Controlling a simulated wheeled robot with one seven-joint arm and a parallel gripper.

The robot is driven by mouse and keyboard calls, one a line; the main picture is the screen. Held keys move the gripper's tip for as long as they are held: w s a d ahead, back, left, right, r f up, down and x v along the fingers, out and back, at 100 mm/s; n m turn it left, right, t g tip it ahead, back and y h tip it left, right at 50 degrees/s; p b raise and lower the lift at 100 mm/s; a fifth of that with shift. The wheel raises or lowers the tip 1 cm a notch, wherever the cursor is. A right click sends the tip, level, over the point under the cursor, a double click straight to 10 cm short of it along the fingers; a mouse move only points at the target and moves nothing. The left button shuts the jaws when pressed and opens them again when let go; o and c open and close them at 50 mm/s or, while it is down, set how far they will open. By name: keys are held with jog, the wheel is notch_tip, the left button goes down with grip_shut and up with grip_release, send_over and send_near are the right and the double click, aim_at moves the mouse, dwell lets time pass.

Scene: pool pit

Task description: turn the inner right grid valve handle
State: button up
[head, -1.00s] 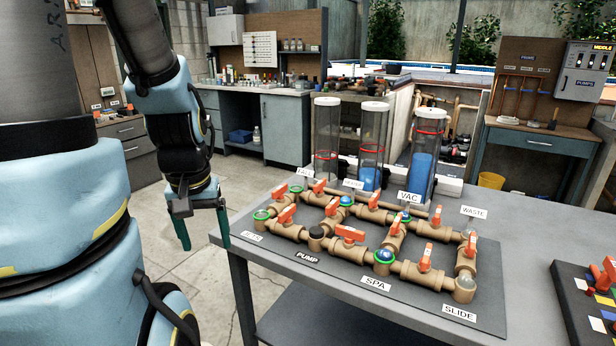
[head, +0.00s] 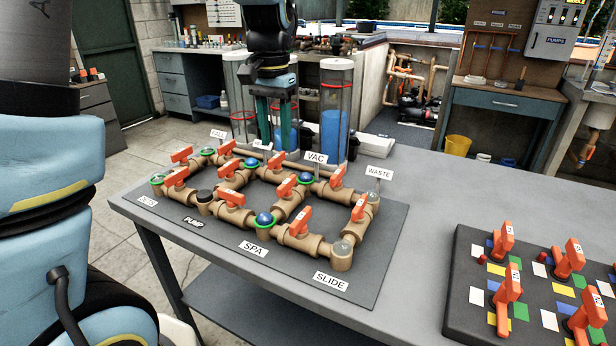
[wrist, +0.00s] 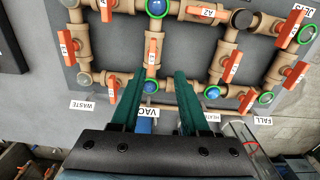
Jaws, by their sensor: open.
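The pipe grid (head: 205,213) is tan pipework with orange handles on a dark board. The inner right valve handle (head: 286,186) is orange, on the cross pipe between the SPA and VAC junctions. In the wrist view the same handle (wrist: 153,48) shows lengthwise along its pipe, ahead of the fingertips. My gripper (head: 275,145) points down, over the back part of the grid in the head view. Its green fingers are apart and empty in the wrist view (wrist: 157,76). The gap to the handle's height is unclear.
Clear cylinders (head: 335,110) stand behind the grid, close to my gripper. Small label signs such as VAC (head: 316,158) rise at the grid's back edge. A board with several orange handles (head: 460,300) lies at the right. Bare tabletop (head: 420,215) lies between them.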

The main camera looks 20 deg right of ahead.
aim_at(287, 181)
jog(key=f, duration=0.3)
jog(key=d+f+p, duration=0.1)
jog(key=f, duration=0.6)
jog(key=shift+s+d+f+p, duration=0.25)
jog(key=shift+d+p, duration=0.1)
jog(key=shift+d, duration=0.05)
grip_shut()
